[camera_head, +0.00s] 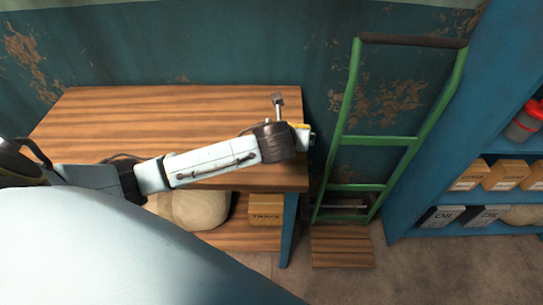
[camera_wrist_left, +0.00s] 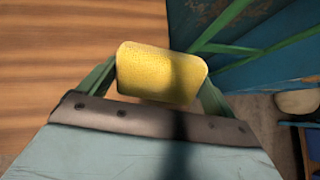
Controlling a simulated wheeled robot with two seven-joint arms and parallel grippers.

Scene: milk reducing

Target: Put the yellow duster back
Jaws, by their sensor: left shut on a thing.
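The yellow duster (camera_wrist_left: 160,73) is a rounded yellow block between the two green fingers of my left gripper (camera_wrist_left: 158,85) in the left wrist view. The gripper is shut on it. In the head view my left gripper (camera_head: 303,133) is at the right end of the wooden table (camera_head: 180,110), near its edge. Only a small bit of the duster's yellow (camera_head: 299,125) shows there; the wrist hides most of it. I cannot tell whether the duster touches the table. My right gripper is not in view.
A green hand truck (camera_head: 375,140) leans on the wall right of the table. A blue shelf (camera_head: 440,170) with boxes (camera_head: 505,175) and a red-and-grey container (camera_head: 524,122) stands at far right. A sack (camera_head: 195,207) and a carton (camera_head: 265,209) sit under the tabletop. The tabletop's back is clear.

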